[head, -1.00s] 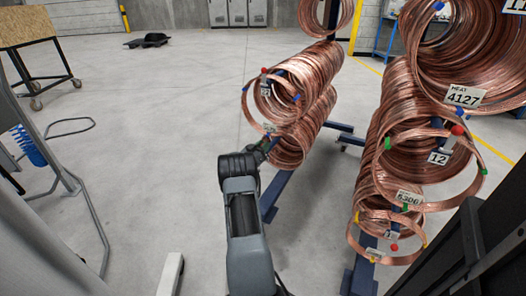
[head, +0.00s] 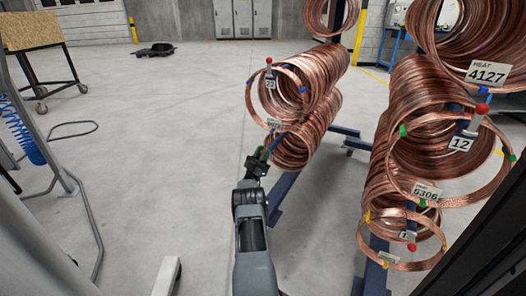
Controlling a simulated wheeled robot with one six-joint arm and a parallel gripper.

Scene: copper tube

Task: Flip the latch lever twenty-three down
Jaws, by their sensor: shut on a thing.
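A latch lever with a red ball end (head: 268,61) stands upright at the front of the upper left copper coil (head: 312,85). A small number plate (head: 270,83) sits on it, too small to read surely. My gripper (head: 262,155) is small in the head view, just in front of the left edge of the lower left coil (head: 305,140), below that lever. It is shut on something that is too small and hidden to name. Any lever on the lower left coil is not visible.
At the right, another rack holds coils; lever 12 (head: 481,110) points up and a lower red-ended lever (head: 411,246) points down. A blue hose (head: 28,146) hangs at the left, near a cart (head: 42,62). The floor left of my arm is mostly clear.

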